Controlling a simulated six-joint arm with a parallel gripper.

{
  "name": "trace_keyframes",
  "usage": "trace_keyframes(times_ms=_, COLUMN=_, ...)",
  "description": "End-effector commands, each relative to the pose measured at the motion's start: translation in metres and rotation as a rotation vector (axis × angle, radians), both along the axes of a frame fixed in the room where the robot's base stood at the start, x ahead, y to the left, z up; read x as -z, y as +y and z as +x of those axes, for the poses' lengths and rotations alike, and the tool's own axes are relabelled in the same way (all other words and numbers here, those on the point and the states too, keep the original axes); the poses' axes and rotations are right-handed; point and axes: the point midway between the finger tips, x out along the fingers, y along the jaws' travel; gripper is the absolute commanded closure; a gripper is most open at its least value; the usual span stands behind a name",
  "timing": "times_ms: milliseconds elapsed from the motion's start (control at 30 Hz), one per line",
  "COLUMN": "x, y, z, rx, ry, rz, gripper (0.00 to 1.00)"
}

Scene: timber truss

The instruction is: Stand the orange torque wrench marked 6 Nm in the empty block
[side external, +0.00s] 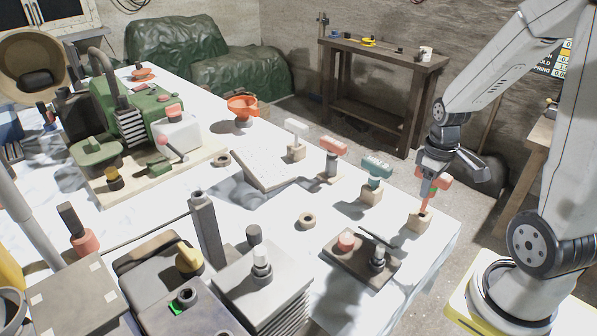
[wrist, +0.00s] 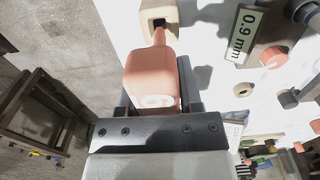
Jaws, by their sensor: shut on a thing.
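The orange torque wrench (wrist: 152,82) has a blocky head with a pale 6-like mark facing the wrist camera. My gripper (side external: 433,178) is shut on its head, and the wrench hangs upright with its thin shaft down. It also shows in the side view (side external: 425,200). The wooden block (side external: 420,220) stands near the table's right corner, directly under the wrench. In the wrist view the shaft meets the dark hole of the block (wrist: 173,12). The tip is hidden there, and I cannot tell how deep it sits.
A teal-headed tool (side external: 376,164), a red-headed tool (side external: 334,146) and a white-headed tool (side external: 296,126) stand in a row to the left.

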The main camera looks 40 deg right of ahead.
Motion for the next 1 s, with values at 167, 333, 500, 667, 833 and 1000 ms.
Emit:
trace_keyframes(times_ms=167, x=0.004, y=0.0, z=0.0, rx=0.0, ry=0.001, rz=0.0, gripper=1.0)
trace_keyframes(times_ms=333, x=0.008, y=0.0, z=0.0, rx=0.0, ry=0.001, rz=0.0, gripper=1.0)
trace_keyframes(times_ms=500, x=0.011, y=0.0, z=0.0, rx=0.0, ry=0.001, rz=0.001, gripper=1.0)
trace_keyframes(times_ms=667, x=0.015, y=0.0, z=0.0, rx=0.0, ry=0.001, rz=0.0, gripper=1.0)
trace_keyframes(times_ms=833, x=0.018, y=0.0, z=0.0, rx=0.0, ry=0.001, rz=0.001, gripper=1.0)
trace_keyframes(times_ms=1000, x=0.022, y=0.0, z=0.0, rx=0.0, ry=0.0, rz=0.0, gripper=1.0)
